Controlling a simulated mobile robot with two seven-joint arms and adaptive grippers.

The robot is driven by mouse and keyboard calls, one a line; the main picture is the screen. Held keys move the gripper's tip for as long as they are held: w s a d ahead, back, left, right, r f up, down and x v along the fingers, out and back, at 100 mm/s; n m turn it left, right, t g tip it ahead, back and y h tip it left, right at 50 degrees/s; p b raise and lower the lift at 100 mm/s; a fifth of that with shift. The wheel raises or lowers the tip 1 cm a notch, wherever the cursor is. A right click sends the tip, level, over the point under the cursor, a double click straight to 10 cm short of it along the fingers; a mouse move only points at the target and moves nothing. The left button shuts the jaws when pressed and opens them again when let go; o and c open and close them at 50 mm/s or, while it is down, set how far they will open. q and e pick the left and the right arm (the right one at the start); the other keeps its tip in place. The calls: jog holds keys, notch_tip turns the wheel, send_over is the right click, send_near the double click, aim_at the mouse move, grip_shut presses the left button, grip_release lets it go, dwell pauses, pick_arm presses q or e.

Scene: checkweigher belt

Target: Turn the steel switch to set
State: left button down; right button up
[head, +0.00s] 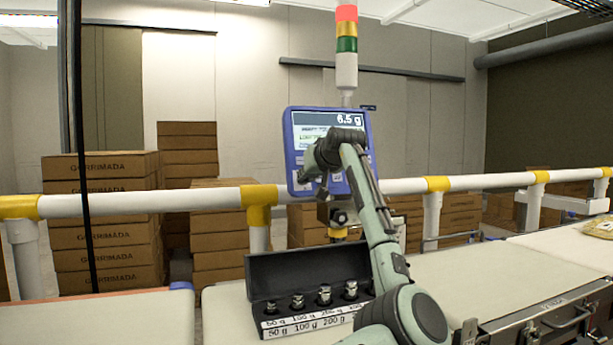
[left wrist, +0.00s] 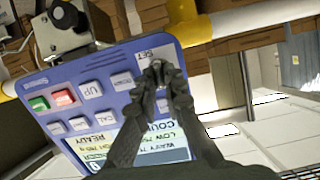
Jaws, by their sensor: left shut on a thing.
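The blue control panel (head: 294,152) stands on a post beyond the rail and its display reads 6.5 g. In the left wrist view the panel (left wrist: 75,75) shows tilted, with a green button, a red button, several grey buttons and a SET label (left wrist: 150,52). My left gripper (head: 318,163) is at the panel's face. In the left wrist view its fingertips (left wrist: 160,70) are close together just beside the SET label, shut on the steel switch. The fingers hide nearly all of the switch, so I cannot tell which way it points. My right gripper is not in view.
A white rail (head: 400,186) with yellow joints runs across, in front of stacked cartons (head: 105,230). A black case of weights (head: 310,270) lies open below my left arm. The conveyor belt (head: 480,275) is at right. A signal tower (head: 346,45) rises above the panel.

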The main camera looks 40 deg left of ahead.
pick_arm(q)
jog(key=shift+w+d+f+m+g+y+p, duration=0.15)
jog(key=shift+m+y, duration=0.1)
jog(key=shift+m, duration=2.5)
jog(key=shift+s+a+m+g+y+p, duration=0.1)
jog(key=shift+m+y+p, duration=0.15)
jog(key=shift+m, duration=2.45)
jog(key=shift+w+d+f+m+g+y+p, duration=0.15)
jog(key=shift+m+y, duration=0.15)
jog(key=shift+m, duration=2.45)
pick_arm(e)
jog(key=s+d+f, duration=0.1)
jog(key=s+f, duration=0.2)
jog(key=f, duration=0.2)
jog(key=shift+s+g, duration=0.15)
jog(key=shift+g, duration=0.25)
pick_arm(q)
jog(key=c, duration=1.6)
grip_release()
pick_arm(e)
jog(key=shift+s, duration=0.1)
